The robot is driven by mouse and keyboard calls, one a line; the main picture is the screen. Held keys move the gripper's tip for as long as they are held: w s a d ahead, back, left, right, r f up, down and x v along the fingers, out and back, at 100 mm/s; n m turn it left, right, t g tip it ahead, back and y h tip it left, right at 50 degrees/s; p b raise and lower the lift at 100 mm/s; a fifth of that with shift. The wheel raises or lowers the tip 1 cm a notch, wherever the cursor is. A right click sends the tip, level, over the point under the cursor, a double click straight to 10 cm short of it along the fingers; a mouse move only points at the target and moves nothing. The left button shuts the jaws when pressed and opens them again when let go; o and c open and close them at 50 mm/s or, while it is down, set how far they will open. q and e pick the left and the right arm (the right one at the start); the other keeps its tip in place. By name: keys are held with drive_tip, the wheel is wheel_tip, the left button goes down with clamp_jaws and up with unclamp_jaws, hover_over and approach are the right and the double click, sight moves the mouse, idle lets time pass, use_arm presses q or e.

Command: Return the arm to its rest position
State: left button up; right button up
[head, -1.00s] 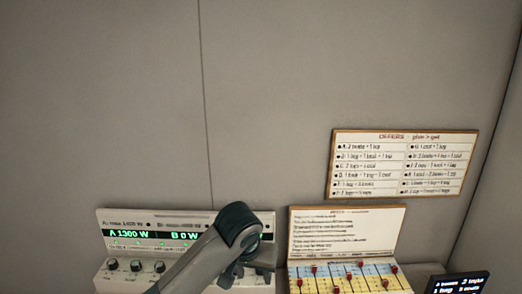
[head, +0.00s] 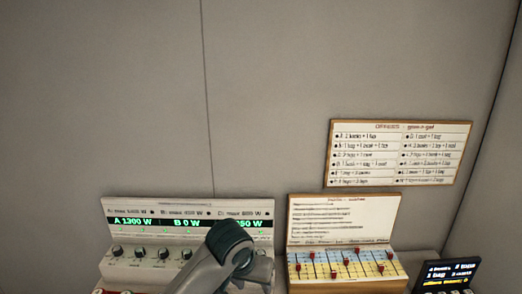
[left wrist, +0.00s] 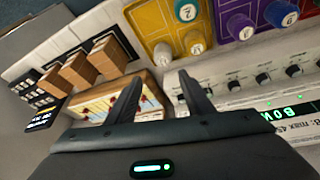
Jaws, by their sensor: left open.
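My left gripper (left wrist: 158,88) shows in the left wrist view with its two dark fingers spread apart and nothing between them. In the head view, a grey link of my left arm with a dark rounded joint (head: 232,240) rises in front of the console, covering part of its display. The fingers cannot be made out clearly there. My right gripper is in neither current view.
A white console (head: 150,240) with green readouts and knobs stands by the wall. Beside it are a slider board (head: 345,265) and a small dark display (head: 450,275). An offers board (head: 400,153) hangs above. The wrist view shows wooden blocks (left wrist: 108,55) and a yellow knob panel (left wrist: 160,30).

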use_arm(q)
drive_tip(key=s+a+f+h, duration=0.1)
drive_tip(key=s+a+f, duration=0.2)
drive_tip(key=s+f, duration=0.4)
drive_tip(key=s+a+f, duration=0.4)
drive_tip(key=s+f, duration=0.4)
drive_tip(key=s+a+f+n+y, duration=0.1)
drive_tip(key=s+a+f, duration=0.2)
drive_tip(key=s+a, duration=0.55)
drive_tip(key=s+a+f+y, duration=0.2)
drive_tip(key=s+a, duration=0.3)
drive_tip(key=s, duration=0.6)
wheel_tip(320, 180, down, 33)
drive_tip(key=g+b, duration=0.2)
drive_tip(key=b, duration=0.3)
drive_tip(key=s+a+f+g+b, duration=0.1)
drive_tip(key=s+a+f+b, duration=0.2)
drive_tip(key=s+f, duration=1.6)
wheel_tip(320, 180, down, 3)
drive_tip(key=shift+r+b, duration=0.1)
drive_tip(key=shift+b, duration=0.25)
